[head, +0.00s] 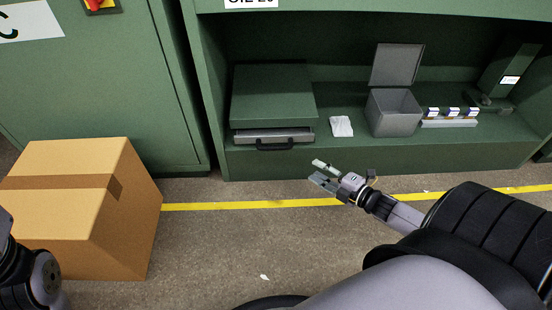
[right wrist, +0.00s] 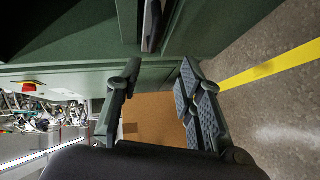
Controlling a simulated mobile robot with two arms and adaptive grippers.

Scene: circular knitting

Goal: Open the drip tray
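The drip tray (head: 290,134) is a grey drawer low in a dark green box (head: 273,95) on the cabinet shelf. It looks pushed in, with a black handle (head: 275,145) on its front. In the right wrist view, what looks like the tray front with its handle (right wrist: 150,25) is at the top, beyond the fingertips. My right gripper (head: 320,173) is open and empty, in front of the shelf and to the right of the handle, apart from it. It also shows in the right wrist view (right wrist: 160,73). Only part of my left arm shows at the left edge; its gripper is out of view.
A cardboard box (head: 85,205) stands on the floor at left. On the shelf are a white cloth (head: 341,126), an open grey bin (head: 394,113) and a rack of small boxes (head: 450,117). A yellow line (head: 250,205) crosses the clear floor before the cabinet.

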